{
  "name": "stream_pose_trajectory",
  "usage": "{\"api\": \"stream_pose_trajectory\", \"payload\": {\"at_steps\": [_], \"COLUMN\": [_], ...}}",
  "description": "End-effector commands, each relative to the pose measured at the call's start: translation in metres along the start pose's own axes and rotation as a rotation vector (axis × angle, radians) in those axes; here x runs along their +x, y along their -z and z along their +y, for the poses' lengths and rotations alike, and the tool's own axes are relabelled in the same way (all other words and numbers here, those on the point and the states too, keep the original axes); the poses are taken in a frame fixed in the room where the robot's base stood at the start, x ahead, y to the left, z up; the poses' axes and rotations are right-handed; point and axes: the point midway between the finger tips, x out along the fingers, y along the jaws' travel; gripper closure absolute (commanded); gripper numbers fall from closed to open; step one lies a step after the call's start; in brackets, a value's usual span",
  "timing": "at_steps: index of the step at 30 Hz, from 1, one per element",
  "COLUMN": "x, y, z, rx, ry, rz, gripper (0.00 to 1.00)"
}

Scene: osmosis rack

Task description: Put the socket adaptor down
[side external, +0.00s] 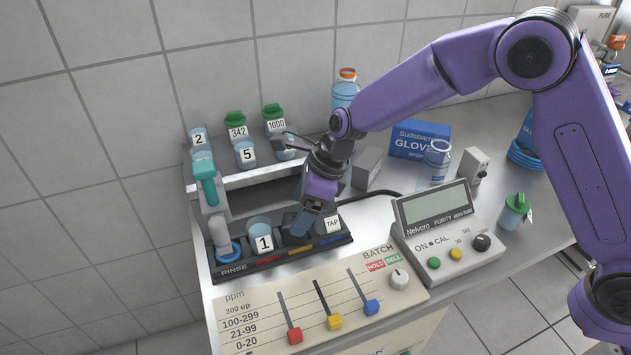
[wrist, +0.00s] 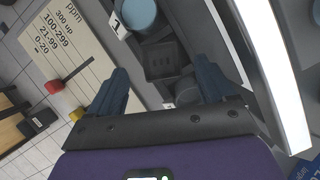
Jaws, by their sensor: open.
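In the side view my gripper (side external: 301,230) points down over the rack (side external: 262,270), between the cup labelled 1 (side external: 261,237) and the cup labelled TAP (side external: 330,224). There the fingers mostly hide the dark piece. I cannot tell whether the fingers touch it.
A teal-and-grey upright fixture (side external: 207,190) stands at the rack's left end. A raised shelf (side external: 245,178) behind holds several numbered cups. A slider panel (side external: 318,308) lies in front, and a purity meter (side external: 445,240) stands to the right.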

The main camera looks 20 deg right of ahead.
Motion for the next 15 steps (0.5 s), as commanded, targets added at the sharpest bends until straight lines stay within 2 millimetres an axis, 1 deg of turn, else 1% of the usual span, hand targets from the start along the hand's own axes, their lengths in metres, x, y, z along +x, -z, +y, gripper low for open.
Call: {"api": "stream_pose_trajectory", "payload": {"at_steps": [1, 6, 10, 15], "x": [-0.012, -0.043, -0.062, -0.075], "y": [-0.001, 0.0, 0.0, 0.001], "z": [-0.001, -0.001, -0.001, -0.001], "rx": [0.001, 0.001, 0.001, 0.001], "ry": [0.003, 0.003, 0.002, 0.001], "rz": [-0.004, -0.003, -0.002, 0.0], "gripper": [0.17, 0.17, 0.17, 0.17]}}
